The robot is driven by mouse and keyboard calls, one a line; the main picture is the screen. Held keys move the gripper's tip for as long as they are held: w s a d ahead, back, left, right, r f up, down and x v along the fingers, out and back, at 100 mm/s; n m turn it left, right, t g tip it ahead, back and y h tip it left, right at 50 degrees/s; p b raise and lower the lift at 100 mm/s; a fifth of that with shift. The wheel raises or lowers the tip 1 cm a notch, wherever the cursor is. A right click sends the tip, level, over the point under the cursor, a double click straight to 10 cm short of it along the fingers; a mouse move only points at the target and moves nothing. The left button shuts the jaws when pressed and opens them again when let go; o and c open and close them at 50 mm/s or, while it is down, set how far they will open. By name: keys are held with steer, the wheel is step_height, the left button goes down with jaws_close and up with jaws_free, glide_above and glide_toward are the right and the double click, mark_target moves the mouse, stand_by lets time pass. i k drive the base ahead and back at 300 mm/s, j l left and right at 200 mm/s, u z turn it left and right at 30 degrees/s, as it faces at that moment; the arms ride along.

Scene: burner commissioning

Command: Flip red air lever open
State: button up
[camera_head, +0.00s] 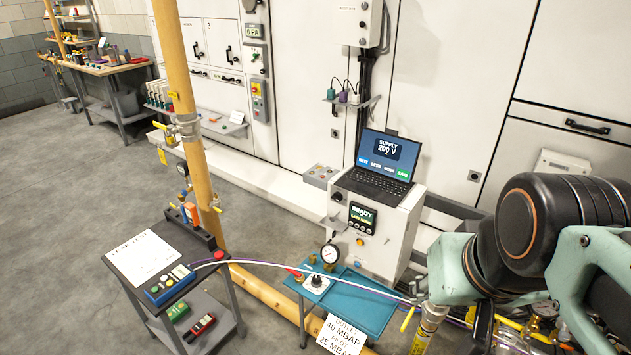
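A small red lever-like piece (295,272) shows at the left rear of the blue table (372,312), beside a white fitting with a dark knob (316,283). It is too small to tell its exact angle, and I cannot be sure that it is the air lever. My arm comes in from the right edge, well to the right of this piece. A dark part low in the picture (482,325) may be my gripper. Its fingers are not clear, so I cannot see whether it is open or shut.
A pressure gauge (330,253) stands behind the red piece. A white cabinet (385,235) carries a laptop (378,165). A yellow pipe (180,75) rises at left, near a grey cart (205,335). A thin hose arcs over the blue table. Grey floor is free at left.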

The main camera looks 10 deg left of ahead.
mark_target(298, 275)
steer(key=i+j, duration=0.25)
steer(key=j, duration=0.15)
steer(key=i+j, duration=0.2)
steer(key=j, duration=0.25)
steer(key=i+j, duration=0.25)
steer(key=j, duration=0.15)
steer(key=i+j, duration=0.2)
steer(key=j, duration=0.2)
